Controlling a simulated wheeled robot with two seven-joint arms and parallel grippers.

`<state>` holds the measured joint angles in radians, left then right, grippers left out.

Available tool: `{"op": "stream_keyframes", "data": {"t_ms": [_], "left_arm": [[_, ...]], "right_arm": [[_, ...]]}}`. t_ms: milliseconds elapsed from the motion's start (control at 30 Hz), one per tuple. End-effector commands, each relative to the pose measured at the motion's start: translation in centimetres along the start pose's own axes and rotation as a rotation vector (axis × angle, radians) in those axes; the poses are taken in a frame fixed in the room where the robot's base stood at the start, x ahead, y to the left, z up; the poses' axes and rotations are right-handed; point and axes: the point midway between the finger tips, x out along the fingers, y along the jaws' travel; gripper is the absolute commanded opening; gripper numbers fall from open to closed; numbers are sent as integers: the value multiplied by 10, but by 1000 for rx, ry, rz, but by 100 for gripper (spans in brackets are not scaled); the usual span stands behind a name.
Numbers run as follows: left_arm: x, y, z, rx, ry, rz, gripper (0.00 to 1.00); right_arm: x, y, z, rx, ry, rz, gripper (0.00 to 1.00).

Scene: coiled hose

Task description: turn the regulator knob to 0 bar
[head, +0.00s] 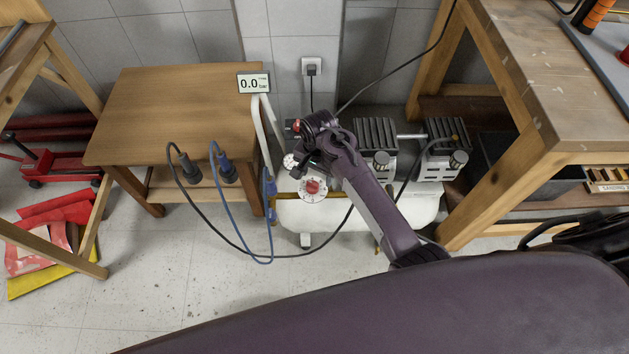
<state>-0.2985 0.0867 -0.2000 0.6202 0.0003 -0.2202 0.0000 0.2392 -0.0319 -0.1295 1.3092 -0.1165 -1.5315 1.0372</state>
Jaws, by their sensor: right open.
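The regulator knob (312,187) is red and sits in the middle of a round white dial on the front of the compressor (350,212). A small display (253,84) above the wooden table's right edge reads 0.0; its small unit text looks like bar. My right gripper (311,164) is open, just above the knob and beside a small white gauge (290,161). It appears apart from the knob, but the dark fingers are small, so contact is hard to tell. My arm hides part of the compressor. My left gripper is out of view.
A wooden table (180,100) stands left of the compressor. Black and blue hoses (243,245) loop from it across the floor. A workbench (545,95) stands at right, and a wall socket (312,66) is behind.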

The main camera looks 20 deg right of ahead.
Motion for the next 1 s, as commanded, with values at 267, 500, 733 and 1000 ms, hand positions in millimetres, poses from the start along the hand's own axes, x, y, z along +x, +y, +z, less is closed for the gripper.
{"op": "stream_keyframes", "data": {"t_ms": [267, 500, 733, 1000], "left_arm": [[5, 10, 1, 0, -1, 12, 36], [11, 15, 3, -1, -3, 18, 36], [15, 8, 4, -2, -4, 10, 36], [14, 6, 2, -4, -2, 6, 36]], "right_arm": [[-6, -11, -8, 92, -9, 23, 56], [34, -11, -8, 89, -7, 21, 56], [54, -11, -7, 90, -7, 19, 56], [55, -11, -7, 89, -6, 18, 56]]}}
